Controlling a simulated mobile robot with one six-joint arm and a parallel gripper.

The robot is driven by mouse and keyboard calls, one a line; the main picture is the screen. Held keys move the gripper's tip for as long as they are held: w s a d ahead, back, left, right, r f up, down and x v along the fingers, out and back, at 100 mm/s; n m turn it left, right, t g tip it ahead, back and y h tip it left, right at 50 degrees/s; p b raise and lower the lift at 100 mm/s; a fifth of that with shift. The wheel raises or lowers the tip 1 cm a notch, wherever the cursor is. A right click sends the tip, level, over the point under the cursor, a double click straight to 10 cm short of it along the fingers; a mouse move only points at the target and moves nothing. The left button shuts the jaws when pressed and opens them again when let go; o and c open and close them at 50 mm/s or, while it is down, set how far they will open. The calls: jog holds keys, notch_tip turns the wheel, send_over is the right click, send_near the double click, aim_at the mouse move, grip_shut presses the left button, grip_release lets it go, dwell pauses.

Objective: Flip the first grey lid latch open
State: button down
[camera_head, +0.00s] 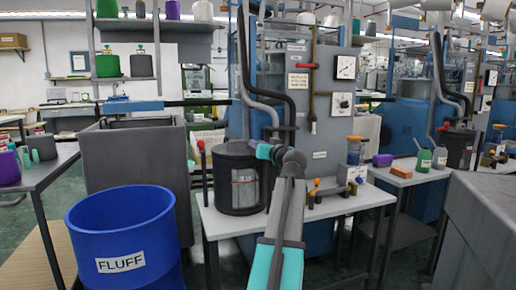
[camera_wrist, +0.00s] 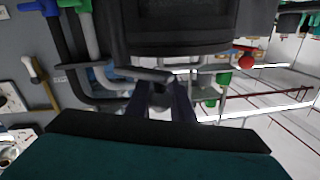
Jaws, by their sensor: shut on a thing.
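A dark canister (camera_head: 240,195) with a window and label stands on the white-topped bench; its dark body also fills the top of the wrist view (camera_wrist: 180,25). My gripper (camera_wrist: 160,88) has its two dark fingers at a grey bar, the grey lid latch (camera_wrist: 145,74), close beside the canister. The fingers are shut on this latch. In the head view my wrist reaches the canister's upper right edge, and the fingertips and latch cannot be made out there. Whether the latch is tilted cannot be told.
A blue FLUFF bin (camera_head: 125,235) stands at the front left. Hoses and a red-handled pipe rise on the machine panel (camera_head: 318,110) behind the canister. Yellow and dark fittings (camera_head: 315,190) sit on the bench right of my arm. A red knob (camera_wrist: 246,60) shows beside the canister.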

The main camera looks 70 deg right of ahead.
jog(key=shift+f, duration=0.1)
dwell(0.4)
jog(key=c, duration=1.5)
grip_release()
jog(key=shift+c, duration=0.2)
jog(key=shift+s, duration=0.1)
jog(key=p+v, duration=0.3)
jog(key=v, duration=1)
jog(key=shift+s+a, duration=0.25)
jog(key=shift+s, duration=0.05)
